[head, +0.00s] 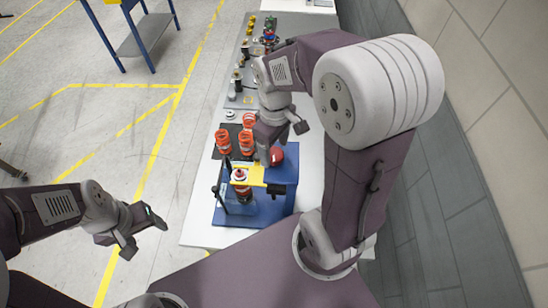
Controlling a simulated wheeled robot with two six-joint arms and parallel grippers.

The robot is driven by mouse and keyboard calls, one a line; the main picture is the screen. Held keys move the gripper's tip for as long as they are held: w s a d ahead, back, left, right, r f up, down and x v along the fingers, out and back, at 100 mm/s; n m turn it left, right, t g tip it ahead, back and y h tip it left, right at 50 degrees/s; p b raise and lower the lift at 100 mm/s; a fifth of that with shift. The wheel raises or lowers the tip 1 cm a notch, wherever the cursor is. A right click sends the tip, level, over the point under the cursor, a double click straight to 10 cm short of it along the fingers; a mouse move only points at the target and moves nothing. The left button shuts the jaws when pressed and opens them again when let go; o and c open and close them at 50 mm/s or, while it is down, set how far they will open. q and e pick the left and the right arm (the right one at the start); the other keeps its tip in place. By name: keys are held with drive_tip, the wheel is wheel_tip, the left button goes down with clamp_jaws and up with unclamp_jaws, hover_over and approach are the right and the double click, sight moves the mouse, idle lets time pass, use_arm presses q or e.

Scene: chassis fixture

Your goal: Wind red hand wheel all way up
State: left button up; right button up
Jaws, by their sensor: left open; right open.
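A round red part (277,157), which looks like the red hand wheel, sits on the blue fixture (284,172) at the table's near end. My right gripper (283,141) is open just above it in the picture, with one finger overlapping its left side. I cannot tell whether they touch, and part of the wheel is hidden. My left gripper (143,234) is open and empty over the floor, left of the table and well away from the fixture.
A yellow bracket (252,177) on the fixture surrounds an orange part with a red-and-white top (239,175). More small parts line the table's far end.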

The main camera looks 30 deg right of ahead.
sight(272, 150)
drive_tip(key=w+f, duration=0.1)
drive_tip(key=f+b, duration=0.1)
drive_tip(key=shift+w+f, duration=0.35)
drive_tip(key=shift+w, duration=0.05)
drive_tip(key=shift+s+r, duration=0.35)
drive_tip(key=shift+s, duration=0.55)
drive_tip(key=shift+s+m, duration=0.1)
drive_tip(key=shift+m, duration=0.2)
drive_tip(key=m+p, duration=0.1)
drive_tip(key=m, duration=0.1)
drive_tip(key=w+m, duration=0.1)
drive_tip(key=m, duration=0.1)
drive_tip(key=shift+m+p, duration=0.3)
drive_tip(key=shift+p, duration=0.05)
drive_tip(key=shift+w+m, duration=0.1)
drive_tip(key=shift+m, duration=0.7)
drive_tip(key=m, duration=0.2)
drive_tip(key=m+p, duration=0.1)
drive_tip(key=m, duration=0.1)
drive_tip(key=shift+s+m, duration=0.4)
drive_tip(key=m+p, duration=0.1)
drive_tip(key=m, duration=0.2)
drive_tip(key=shift+w, duration=0.1)
drive_tip(key=m, duration=0.3)
drive_tip(key=shift+w+f+m, duration=0.1)
drive_tip(key=shift+w+m, duration=0.05)
drive_tip(key=shift+m, duration=0.25)
use_arm(q)
drive_tip(key=shift+w+r, duration=0.25)
drive_tip(key=shift+r, duration=0.85)
